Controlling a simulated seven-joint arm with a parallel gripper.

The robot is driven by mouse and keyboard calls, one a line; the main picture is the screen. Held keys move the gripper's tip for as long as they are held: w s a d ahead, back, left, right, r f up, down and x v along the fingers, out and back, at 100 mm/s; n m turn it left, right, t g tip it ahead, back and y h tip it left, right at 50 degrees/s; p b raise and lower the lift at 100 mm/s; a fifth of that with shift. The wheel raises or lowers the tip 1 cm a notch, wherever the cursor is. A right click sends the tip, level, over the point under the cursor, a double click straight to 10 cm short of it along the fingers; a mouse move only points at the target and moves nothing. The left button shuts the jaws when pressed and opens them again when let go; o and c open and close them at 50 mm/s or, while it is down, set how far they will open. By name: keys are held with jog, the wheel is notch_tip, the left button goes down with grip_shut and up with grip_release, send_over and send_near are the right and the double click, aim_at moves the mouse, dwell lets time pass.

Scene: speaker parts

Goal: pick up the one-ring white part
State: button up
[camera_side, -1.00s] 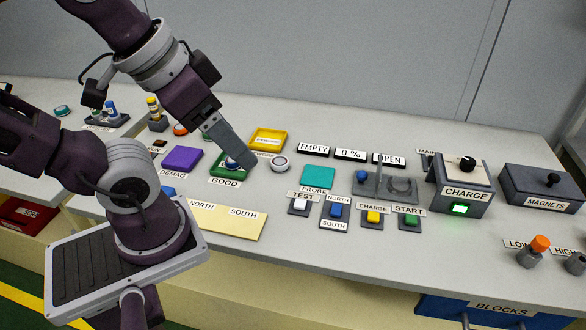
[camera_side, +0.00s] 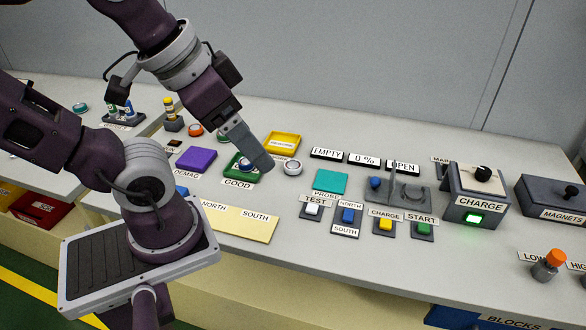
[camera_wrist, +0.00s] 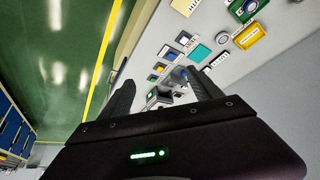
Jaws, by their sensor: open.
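A small round white part (camera_side: 293,168) with a thin reddish band lies on the bench beside the yellow tray; it also shows in the wrist view (camera_wrist: 222,38). It looks like the one-ring white part, though its rings are too small to count surely. My gripper (camera_side: 262,158) hangs just left of it in the side view, over the green GOOD tray (camera_side: 230,174), apart from the white part. In the wrist view the fingers (camera_wrist: 160,92) are spread and empty, and the white part lies outside the gap. Another white part with a blue top (camera_side: 246,165) sits in the green tray.
The yellow tray (camera_side: 282,143) stands behind the white part and a teal pad (camera_side: 330,182) lies to its front right. A purple pad (camera_side: 196,160) lies left. Buttons, a grey fixture (camera_side: 410,196) and the CHARGE box (camera_side: 477,205) stand to the right.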

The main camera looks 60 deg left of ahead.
jog(key=w+a+m+g, duration=0.1)
jog(key=w+a+m, duration=0.15)
jog(key=w, duration=0.45)
jog(key=m+g, duration=0.5)
jog(key=m, duration=0.7)
send_over(293, 164)
jog(key=shift+n, duration=0.25)
notch_tip(293, 164, down, 26)
jog(key=shift+d+f, duration=0.1)
notch_tip(293, 164, down, 7)
jog(key=shift+r, duration=0.3)
grip_shut()
